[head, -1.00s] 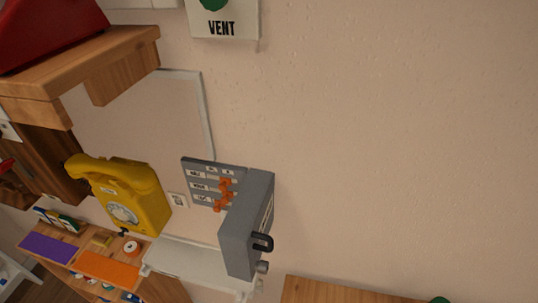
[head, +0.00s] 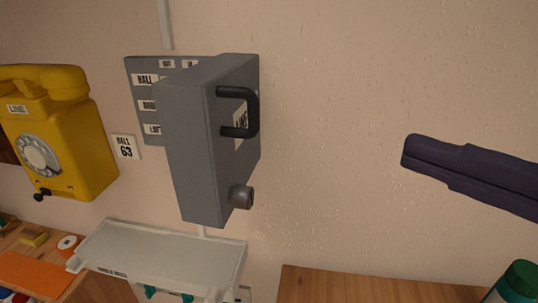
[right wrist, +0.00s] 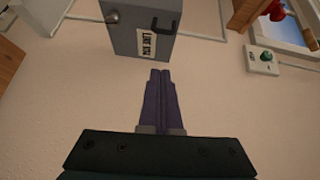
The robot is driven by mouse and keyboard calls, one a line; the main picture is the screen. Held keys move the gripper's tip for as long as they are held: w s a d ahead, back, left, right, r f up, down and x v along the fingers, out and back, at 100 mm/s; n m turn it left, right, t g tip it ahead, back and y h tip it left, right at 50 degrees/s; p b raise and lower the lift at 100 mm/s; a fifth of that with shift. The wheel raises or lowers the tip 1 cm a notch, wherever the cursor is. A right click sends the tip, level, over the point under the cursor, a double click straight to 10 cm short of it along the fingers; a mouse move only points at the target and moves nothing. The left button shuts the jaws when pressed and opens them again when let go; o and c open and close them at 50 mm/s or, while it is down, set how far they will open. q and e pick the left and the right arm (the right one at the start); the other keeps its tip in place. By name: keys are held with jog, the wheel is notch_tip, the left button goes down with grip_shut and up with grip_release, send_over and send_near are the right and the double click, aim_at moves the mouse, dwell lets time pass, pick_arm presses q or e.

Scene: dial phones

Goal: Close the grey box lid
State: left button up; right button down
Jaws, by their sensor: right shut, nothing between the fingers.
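The grey box (head: 145,66) is fixed to the wall, and its panel with small white labels shows partly. Its thick grey lid (head: 190,150) stands open, sticking out from the wall and hiding much of the panel. A black handle (head: 252,112) and a round knob (head: 242,197) are on the lid. My right gripper (head: 408,152) is shut and empty, to the right of the lid and apart from it. In the right wrist view the shut fingers (right wrist: 160,73) point at the labelled face of the lid (right wrist: 130,28), with a gap. My left gripper is not in view.
A yellow dial phone (head: 70,140) hangs left of the box. A white tray (head: 165,250) is below the lid, and a wooden surface (head: 370,288) with a green-capped container (head: 518,280) is at lower right. The wall between lid and gripper is bare.

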pick_arm(q)
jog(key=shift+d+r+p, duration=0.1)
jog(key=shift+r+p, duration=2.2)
jog(key=shift+p, duration=0.35)
pick_arm(e)
send_near(238, 133)
jog(key=shift+m, duration=0.3)
jog(key=shift+w+a+r, duration=0.25)
jog(key=shift+w, duration=0.7)
jog(key=shift+w+a+r, duration=0.2)
jog(key=shift+w+r, duration=0.05)
jog(key=shift+w, duration=0.65)
jog(key=shift+w+a+r, duration=0.25)
jog(key=shift+w+r, duration=0.05)
jog(key=shift+w, duration=0.65)
